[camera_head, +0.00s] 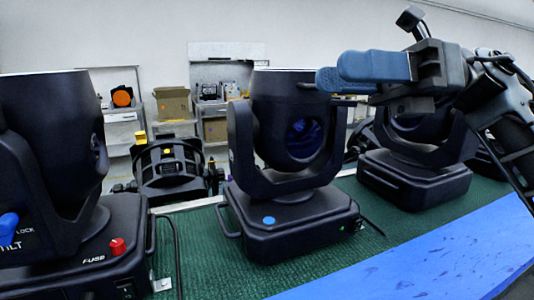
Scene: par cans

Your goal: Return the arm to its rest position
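My gripper (334,75) is at the upper right, with its blue finger pads pointing left. The pads overlap in this view, so I cannot tell how far apart they are. I see nothing clearly held in it. My arm comes in from the right edge. The gripper shows above and in front of the right-hand moving-head light (415,178) and to the right of the middle light's head (288,120). I cannot tell whether it touches either light.
A large light (50,150) with a blue knob and a red fuse cap fills the left. A black par can (170,170) stands behind. The lights stand on a green surface (200,250). A blue strip (420,265) runs clear along the front right. Shelves with boxes stand behind.

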